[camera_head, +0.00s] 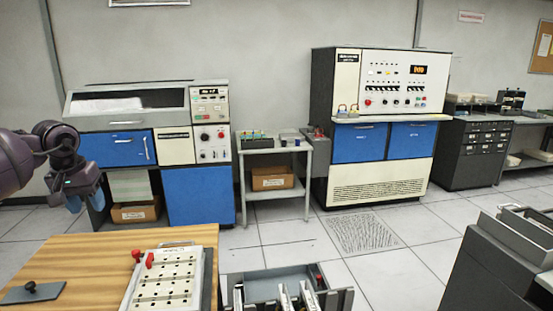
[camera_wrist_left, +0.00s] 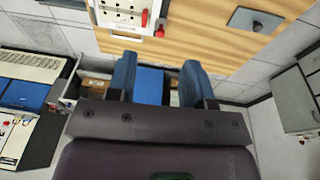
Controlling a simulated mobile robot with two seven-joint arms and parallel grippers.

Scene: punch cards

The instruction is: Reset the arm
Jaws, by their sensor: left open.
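My left gripper (camera_head: 76,203) is at the left edge in the head view, raised in front of the blue and white machine and beyond the wooden table's far left corner. In the left wrist view its two blue fingers (camera_wrist_left: 158,78) stand apart, with only a blue patch of background showing between them. It touches nothing that I can see. My left arm (camera_head: 30,160) is bent and comes in from the left edge. My right arm and gripper do not show in either view.
The wooden table (camera_head: 85,255) bears a white punched panel (camera_head: 165,280) with red knobs and a dark plate (camera_head: 33,292). A grey open tray (camera_head: 285,285) is beside it. A console (camera_head: 375,130) and a small side table (camera_head: 275,148) stand behind. Floor between is clear.

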